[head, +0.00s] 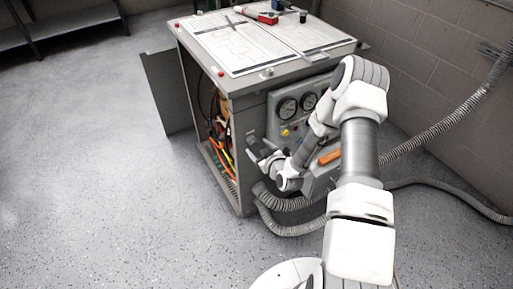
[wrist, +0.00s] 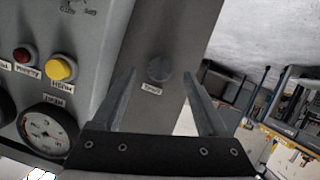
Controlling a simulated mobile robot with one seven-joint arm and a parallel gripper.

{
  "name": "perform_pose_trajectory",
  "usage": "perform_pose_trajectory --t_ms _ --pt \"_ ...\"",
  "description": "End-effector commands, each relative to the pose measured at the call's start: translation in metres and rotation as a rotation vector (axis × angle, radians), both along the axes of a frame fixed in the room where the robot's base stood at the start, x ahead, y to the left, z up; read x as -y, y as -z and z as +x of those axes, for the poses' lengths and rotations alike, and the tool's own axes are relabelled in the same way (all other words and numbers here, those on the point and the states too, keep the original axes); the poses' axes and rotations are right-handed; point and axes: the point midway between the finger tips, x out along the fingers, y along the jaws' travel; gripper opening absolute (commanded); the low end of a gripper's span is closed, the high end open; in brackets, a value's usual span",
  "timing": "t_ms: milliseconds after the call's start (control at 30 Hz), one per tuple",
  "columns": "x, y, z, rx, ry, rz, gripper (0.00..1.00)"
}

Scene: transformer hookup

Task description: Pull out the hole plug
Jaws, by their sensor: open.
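The hole plug (wrist: 159,69) is a small round dark grey disc on a grey upright strip of the cabinet, with a small label just below it in the wrist view. My gripper (wrist: 159,75) is open and empty. Its two fingers point towards the strip, one on each side of the plug in the picture, and do not visibly touch it. How far the fingertips are from the plug is hard to tell. In the head view my gripper (head: 263,152) is at the cabinet's front corner, and I cannot make out the plug there.
The grey cabinet (head: 248,95) has a panel with gauges (head: 287,108) and a yellow button (wrist: 62,68). Its left side is open, showing wires, with a door (head: 163,92) swung out. Ribbed hoses (head: 290,226) run low on the right. Floor (head: 90,170) to the left is clear.

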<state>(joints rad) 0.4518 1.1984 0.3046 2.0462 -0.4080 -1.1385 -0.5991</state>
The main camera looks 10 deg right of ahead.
Motion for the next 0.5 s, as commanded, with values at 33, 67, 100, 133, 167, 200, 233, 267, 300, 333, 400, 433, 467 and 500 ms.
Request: perform_pose_trajectory --t_ms 33,67,100,133,167,200,233,267,300,333,400,433,467,500 --pt "-0.001 0.003 0.006 0.001 0.001 0.0 0.76" --pt "-0.002 0.004 0.009 0.001 0.001 0.0 0.76" --pt "-0.002 0.005 0.012 0.001 0.001 0.0 0.76" --pt "-0.003 0.006 0.014 0.001 0.001 0.0 0.76" --pt "-0.003 0.007 0.015 0.0 0.001 0.0 0.76" --pt "-0.003 0.007 0.017 0.0 0.001 0.0 0.76" --pt "-0.003 0.007 0.018 0.0 0.001 0.0 0.76" --pt "-0.003 0.008 0.019 -0.001 0.001 -0.001 0.76" --pt "-0.004 0.008 0.019 -0.001 0.001 -0.001 0.76" --pt "-0.004 0.008 0.019 -0.001 0.001 -0.001 0.76" --pt "-0.004 0.008 0.019 -0.001 0.001 -0.001 0.76" --pt "-0.004 0.008 0.019 -0.001 0.001 -0.001 0.76" --pt "-0.004 0.008 0.019 -0.001 0.001 -0.001 0.76" --pt "-0.004 0.008 0.019 -0.001 0.001 -0.001 0.76"
